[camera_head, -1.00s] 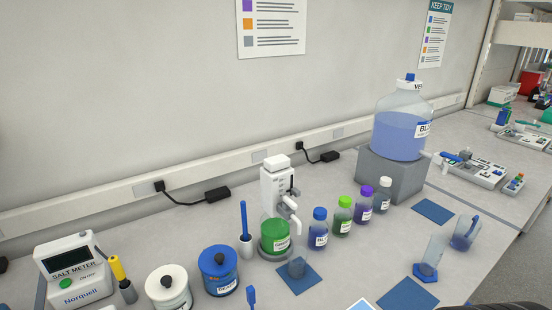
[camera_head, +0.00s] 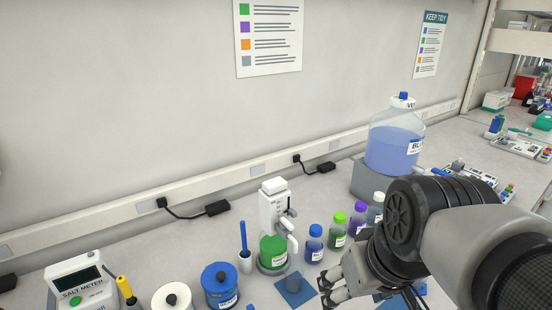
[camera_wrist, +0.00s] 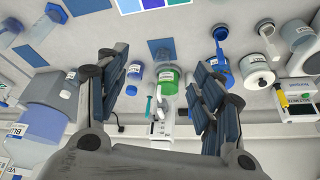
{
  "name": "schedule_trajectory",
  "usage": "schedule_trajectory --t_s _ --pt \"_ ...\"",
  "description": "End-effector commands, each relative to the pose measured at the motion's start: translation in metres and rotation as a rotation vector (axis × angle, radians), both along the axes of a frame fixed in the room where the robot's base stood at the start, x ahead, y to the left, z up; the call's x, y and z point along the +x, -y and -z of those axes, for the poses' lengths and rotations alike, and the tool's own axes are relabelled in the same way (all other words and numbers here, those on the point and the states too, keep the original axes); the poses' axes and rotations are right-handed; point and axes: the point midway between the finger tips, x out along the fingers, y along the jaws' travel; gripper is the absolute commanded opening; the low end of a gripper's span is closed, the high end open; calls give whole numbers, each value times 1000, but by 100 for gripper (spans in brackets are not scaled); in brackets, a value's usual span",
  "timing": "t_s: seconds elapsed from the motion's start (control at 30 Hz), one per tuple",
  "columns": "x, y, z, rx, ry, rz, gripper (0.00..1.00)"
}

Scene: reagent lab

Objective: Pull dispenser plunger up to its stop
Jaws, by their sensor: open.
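The dispenser (camera_head: 272,212) has a white body with a white cap on top and a nozzle. It stands on a green bottle (camera_head: 272,250) on the bench. The cap is low, close to the body. In the wrist view, which is turned over, the dispenser (camera_wrist: 160,128) and green bottle (camera_wrist: 168,78) show between the two fingers. My gripper (camera_head: 332,288) is open and empty, in front and to the right of the green bottle in the head view. Its fingers are spread wide in the wrist view (camera_wrist: 160,68) and touch nothing that I can see.
A blue-capped bottle (camera_head: 314,244), a green-capped bottle (camera_head: 337,231) and a purple-capped bottle (camera_head: 357,217) stand right of the dispenser. A blue stick in a holder (camera_head: 244,255) stands close on its left. A blue mat (camera_head: 294,291) lies in front.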

Motion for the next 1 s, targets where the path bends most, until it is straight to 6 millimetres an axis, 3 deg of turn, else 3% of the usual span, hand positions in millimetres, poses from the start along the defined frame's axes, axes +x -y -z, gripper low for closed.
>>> schedule_trajectory --t_s 0.03,0.2,0.5,0.73,1.0 --pt "19 -5 -30 0 -8 -29 67" --pt "81 -22 -83 0 -11 -128 70" --pt "190 -57 -144 2 -12 -299 70" --pt "251 -81 -160 1 -6 -404 70" --pt "272 -91 -151 2 -3 -441 70"
